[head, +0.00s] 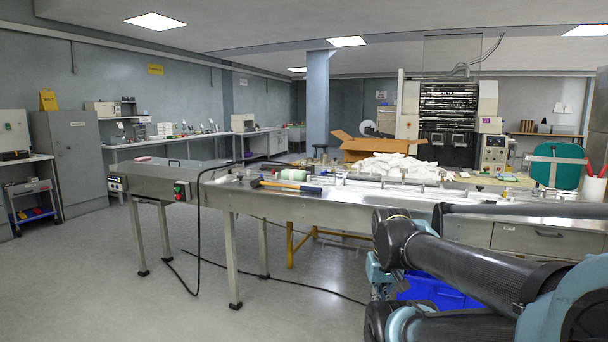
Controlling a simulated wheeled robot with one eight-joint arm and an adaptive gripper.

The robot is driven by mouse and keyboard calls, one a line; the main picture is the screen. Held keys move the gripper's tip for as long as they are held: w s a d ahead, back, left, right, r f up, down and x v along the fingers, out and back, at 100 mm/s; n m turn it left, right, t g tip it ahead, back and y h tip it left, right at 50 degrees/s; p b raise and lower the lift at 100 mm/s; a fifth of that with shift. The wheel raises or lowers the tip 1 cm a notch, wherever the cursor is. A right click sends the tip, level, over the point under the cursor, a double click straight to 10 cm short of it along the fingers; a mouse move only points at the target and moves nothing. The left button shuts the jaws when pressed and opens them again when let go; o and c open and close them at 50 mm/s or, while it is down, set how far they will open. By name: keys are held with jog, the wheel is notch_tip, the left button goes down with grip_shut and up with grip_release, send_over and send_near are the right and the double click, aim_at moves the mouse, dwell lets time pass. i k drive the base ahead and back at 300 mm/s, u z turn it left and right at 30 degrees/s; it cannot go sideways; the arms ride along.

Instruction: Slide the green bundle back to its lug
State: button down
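A small pale green bundle (293,174) lies on the long metal infeed conveyor (345,199), just behind a hammer. It is small in the head view, and the hammer in front may hide part of its lower edge. Small upright pieces stand along the conveyor bed, but I cannot tell which is the bundle's lug or how far the bundle is from it. My arm fills the lower right.
The hammer (287,186) lies near the conveyor's front edge. A white heap (398,166) and an open cardboard box (366,148) are further back. A black cable (197,225) hangs to the floor. A blue crate (436,290) is below. The left floor is clear.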

aim_at(291, 175)
jog(key=i, duration=0.85)
